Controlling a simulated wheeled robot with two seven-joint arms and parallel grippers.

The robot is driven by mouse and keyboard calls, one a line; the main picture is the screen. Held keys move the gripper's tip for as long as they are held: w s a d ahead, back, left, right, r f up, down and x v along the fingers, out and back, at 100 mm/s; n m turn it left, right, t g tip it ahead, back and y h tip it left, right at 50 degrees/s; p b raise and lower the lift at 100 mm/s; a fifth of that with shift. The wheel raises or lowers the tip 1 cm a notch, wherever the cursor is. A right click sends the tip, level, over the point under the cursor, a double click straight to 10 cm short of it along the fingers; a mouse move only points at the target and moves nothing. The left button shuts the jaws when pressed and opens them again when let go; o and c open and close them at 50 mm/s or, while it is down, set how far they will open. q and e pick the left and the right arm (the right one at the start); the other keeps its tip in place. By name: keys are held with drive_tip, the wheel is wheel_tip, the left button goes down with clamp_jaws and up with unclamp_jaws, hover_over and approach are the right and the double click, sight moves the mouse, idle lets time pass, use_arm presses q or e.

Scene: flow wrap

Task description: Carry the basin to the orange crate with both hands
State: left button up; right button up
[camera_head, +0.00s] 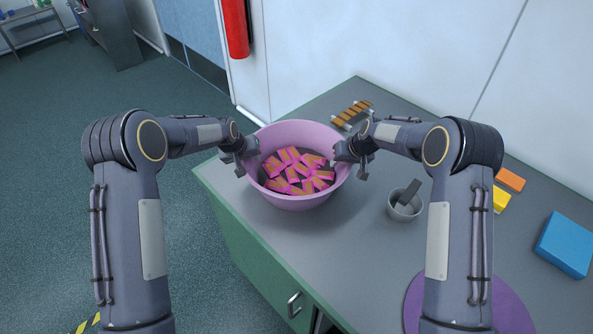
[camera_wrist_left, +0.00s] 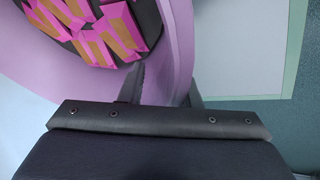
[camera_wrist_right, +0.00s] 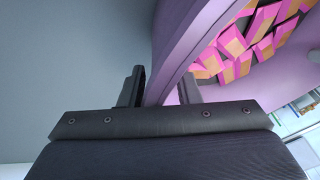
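The basin (camera_head: 299,201) is round and pink-purple and holds several pink-and-orange wrapped packs (camera_head: 295,168). It is level, at the far left part of the worktop; I cannot tell whether it touches the surface. My left gripper (camera_head: 246,160) is at its left rim; in the left wrist view the fingers (camera_wrist_left: 165,92) are on both sides of the basin wall (camera_wrist_left: 178,50). My right gripper (camera_head: 358,163) is at its right rim; in the right wrist view its fingers (camera_wrist_right: 160,90) also straddle the wall (camera_wrist_right: 192,40). Both look closed on it. No orange crate shows.
The grey worktop (camera_head: 330,245) has a grey cup (camera_head: 403,210) holding a dark tool right of the basin. A rack of brown bars (camera_head: 352,115) lies behind. Blue (camera_head: 565,245), yellow (camera_head: 500,199) and orange (camera_head: 510,180) blocks and a purple disc (camera_head: 512,305) are at right.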

use_arm(q)
drive_tip(key=shift+f, duration=0.1)
drive_tip(key=shift+c, duration=0.4)
use_arm(e)
drive_tip(key=shift+c, duration=0.4)
use_arm(q)
clamp_jaws()
use_arm(e)
clamp_jaws()
use_arm(q)
drive_tip(key=shift+w, duration=0.1)
